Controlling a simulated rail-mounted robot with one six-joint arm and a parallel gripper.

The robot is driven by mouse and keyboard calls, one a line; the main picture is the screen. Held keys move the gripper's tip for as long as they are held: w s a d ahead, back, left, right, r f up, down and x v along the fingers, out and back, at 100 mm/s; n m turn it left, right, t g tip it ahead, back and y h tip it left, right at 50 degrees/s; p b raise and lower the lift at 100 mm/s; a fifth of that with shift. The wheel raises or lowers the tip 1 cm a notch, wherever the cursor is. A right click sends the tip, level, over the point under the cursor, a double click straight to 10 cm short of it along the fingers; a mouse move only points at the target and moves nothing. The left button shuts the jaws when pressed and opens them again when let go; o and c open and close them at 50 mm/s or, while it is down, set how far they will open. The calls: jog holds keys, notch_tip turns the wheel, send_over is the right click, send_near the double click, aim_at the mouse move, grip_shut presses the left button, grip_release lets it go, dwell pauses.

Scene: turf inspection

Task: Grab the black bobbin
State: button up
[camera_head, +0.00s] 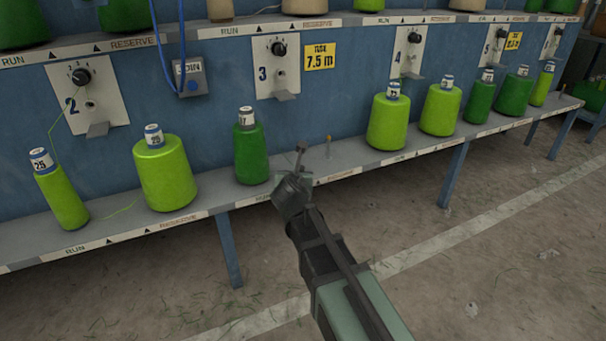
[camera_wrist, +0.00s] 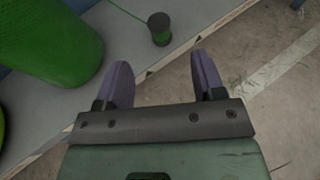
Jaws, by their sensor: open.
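The black bobbin (camera_wrist: 160,29) is a small dark spool with a round top. It stands upright on the grey shelf (camera_wrist: 55,103), close to its front edge, in the wrist view. A thin green thread runs from it to the upper left. My gripper (camera_wrist: 162,70) is open, its two purple-grey fingers apart with nothing between them. The bobbin is just beyond the fingertips, apart from them and about in line with the gap. In the head view my gripper (camera_head: 294,184) is at the shelf's front edge, and I cannot clearly make out the bobbin there.
A dark green yarn cone (camera_head: 252,155) stands close left of my gripper. A light green cone (camera_head: 165,175) is farther left. Several cones stand to the right. The blue panel (camera_head: 215,105) is behind.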

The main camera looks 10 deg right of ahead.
jog(key=b+x, duration=0.3)
jog(key=x, duration=0.7)
jog(key=shift+w+f+b, duration=0.1)
jog(key=shift+f+b, duration=0.1)
jog(key=shift+b, duration=0.1)
jog(key=shift+r, duration=0.1)
jog(key=shift+c, duration=0.2)
jog(key=c, duration=1)
